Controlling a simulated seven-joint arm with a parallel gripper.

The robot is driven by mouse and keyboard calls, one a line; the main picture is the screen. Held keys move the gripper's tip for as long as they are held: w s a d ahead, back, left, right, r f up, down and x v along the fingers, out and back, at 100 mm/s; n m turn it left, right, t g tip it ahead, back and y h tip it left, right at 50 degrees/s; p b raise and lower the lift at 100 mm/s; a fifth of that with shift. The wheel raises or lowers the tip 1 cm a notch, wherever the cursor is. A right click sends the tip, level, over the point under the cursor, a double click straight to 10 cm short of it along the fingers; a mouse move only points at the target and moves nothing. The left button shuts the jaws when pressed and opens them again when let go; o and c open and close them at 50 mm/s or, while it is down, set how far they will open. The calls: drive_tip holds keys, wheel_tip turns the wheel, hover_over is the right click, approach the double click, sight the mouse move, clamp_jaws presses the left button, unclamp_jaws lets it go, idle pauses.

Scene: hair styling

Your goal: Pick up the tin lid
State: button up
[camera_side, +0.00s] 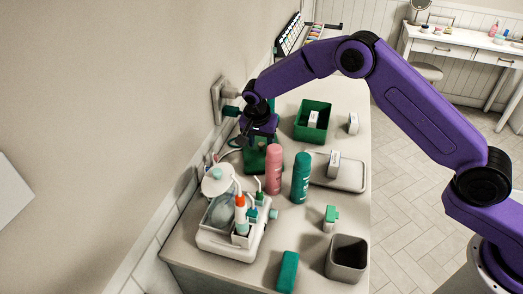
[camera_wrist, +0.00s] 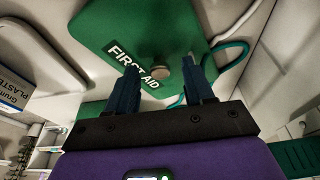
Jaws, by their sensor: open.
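In the side view the lid (camera_side: 253,163) shows partly below my gripper (camera_side: 260,141), behind the pink can. In the wrist view my gripper (camera_wrist: 168,68) is open, its two dark blue fingers on either side of the knob with a gap around it. I cannot tell how high the fingertips are above the lid. The open green tin (camera_side: 300,133) stands to the right with a white box inside.
A pink can (camera_side: 274,170) and a teal can (camera_side: 301,178) stand close in front of the lid. A tray (camera_side: 350,181) with a white box lies to the right. A white appliance (camera_side: 232,243) and a grey bin (camera_side: 347,258) are nearer the front. The wall is close on the left.

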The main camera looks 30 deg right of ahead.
sight(262, 145)
drive_tip(key=shift+f, duration=0.1)
clamp_jaws()
drive_tip(key=shift+r, duration=0.45)
wheel_tip(262, 145, up, 6)
drive_tip(key=shift+d+r, duration=0.1)
drive_tip(key=shift+r, duration=0.1)
drive_tip(key=s+d, duration=2.2)
drive_tip(key=w+r+m, duration=0.2)
drive_tip(key=w, duration=1)
drive_tip(key=w+a+r+m+g, duration=0.1)
drive_tip(key=w+r+m, duration=0.1)
drive_tip(key=w, duration=1.1)
drive_tip(key=shift+r+h, duration=0.25)
drive_tip(key=shift+h, duration=0.15)
